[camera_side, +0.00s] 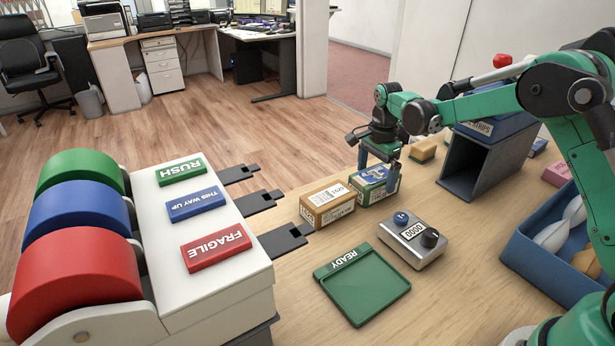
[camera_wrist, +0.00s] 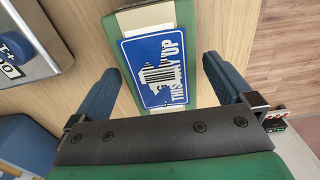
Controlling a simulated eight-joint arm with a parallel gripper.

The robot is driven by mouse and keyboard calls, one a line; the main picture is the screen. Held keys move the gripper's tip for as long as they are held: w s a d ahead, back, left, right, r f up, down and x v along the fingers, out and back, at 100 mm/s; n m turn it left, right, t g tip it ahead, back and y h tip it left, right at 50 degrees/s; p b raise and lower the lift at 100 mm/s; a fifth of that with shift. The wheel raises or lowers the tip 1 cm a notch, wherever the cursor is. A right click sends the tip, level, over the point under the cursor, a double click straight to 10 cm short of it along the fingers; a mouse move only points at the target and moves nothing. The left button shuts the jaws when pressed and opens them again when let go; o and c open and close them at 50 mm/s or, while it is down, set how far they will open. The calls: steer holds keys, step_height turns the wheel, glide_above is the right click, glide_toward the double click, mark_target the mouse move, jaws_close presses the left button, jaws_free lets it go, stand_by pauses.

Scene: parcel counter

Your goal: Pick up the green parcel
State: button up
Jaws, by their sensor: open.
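The green parcel (camera_side: 380,191) lies on the wooden counter in the side view, just right of a brown parcel. Its top carries a blue label. In the wrist view the green parcel (camera_wrist: 143,22) shows close up, with a blue "THIS WAY UP" label. My gripper (camera_side: 378,156) is just above the parcel in the side view, pointing down. In the wrist view my gripper (camera_wrist: 163,72) is open, with one blue finger on either side of the parcel. It is not holding the parcel. I cannot tell how far the fingertips reach down beside it.
The brown parcel (camera_side: 326,207) stands close beside the green one. A counter device (camera_side: 412,243) and a green READY mat (camera_side: 362,287) lie in front. A label dispenser (camera_side: 225,285) is at left, a dark open box (camera_side: 466,168) and blue bin (camera_side: 537,268) at right.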

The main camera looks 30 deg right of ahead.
steer(key=shift+f, duration=0.65)
steer(key=c, duration=1.3)
